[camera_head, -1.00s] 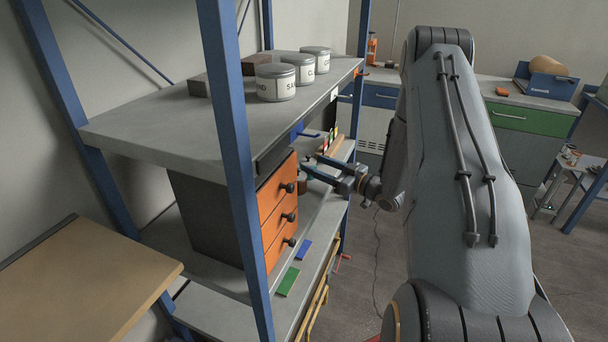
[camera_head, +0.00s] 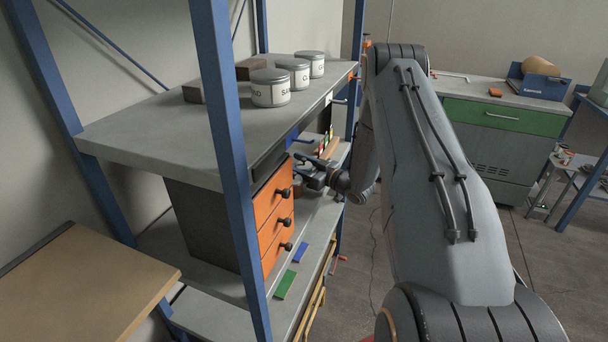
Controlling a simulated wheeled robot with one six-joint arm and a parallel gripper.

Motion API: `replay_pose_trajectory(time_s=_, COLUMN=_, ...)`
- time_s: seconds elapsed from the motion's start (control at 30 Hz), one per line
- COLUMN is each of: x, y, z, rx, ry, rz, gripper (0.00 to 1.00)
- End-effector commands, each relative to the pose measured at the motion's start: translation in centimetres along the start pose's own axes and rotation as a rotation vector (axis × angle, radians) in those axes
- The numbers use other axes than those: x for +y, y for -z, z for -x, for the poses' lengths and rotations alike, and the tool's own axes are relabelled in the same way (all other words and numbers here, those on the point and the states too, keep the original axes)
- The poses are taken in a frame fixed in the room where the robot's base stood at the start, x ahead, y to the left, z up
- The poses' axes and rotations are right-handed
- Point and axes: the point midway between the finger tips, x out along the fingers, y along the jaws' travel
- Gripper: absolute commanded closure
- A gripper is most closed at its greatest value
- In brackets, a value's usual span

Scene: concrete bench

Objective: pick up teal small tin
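My gripper (camera_head: 305,171) reaches in from the right over the middle shelf, beside the orange-fronted drawer unit (camera_head: 270,223). Its fingers are dark and small in this view, and I cannot tell whether they are apart around something or empty. I cannot make out the teal small tin clearly; the gripper and the drawer unit may hide it.
Three labelled grey tins (camera_head: 270,88) and dark blocks stand on the upper shelf (camera_head: 150,128), above my gripper. A blue rack post (camera_head: 232,165) stands in front.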

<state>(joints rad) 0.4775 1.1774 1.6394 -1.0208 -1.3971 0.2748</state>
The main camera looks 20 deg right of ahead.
Motion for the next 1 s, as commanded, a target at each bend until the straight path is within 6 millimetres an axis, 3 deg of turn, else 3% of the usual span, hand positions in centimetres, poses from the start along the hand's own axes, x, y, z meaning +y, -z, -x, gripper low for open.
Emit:
replay_pose_trajectory(time_s=0.1, x=0.0, y=0.0, z=0.0, rx=0.0, ry=0.0, rz=0.0, gripper=0.45)
replay_pose_trajectory(time_s=0.33, x=0.0, y=0.0, z=0.0, rx=0.0, ry=0.0, rz=0.0, gripper=0.82)
replay_pose_trajectory(time_s=0.73, x=0.0, y=0.8, z=0.0, rx=0.001, ry=0.001, rz=0.0, gripper=0.82)
replay_pose_trajectory(time_s=1.0, x=0.1, y=4.3, z=0.0, rx=0.002, ry=0.001, rz=0.003, gripper=0.82)
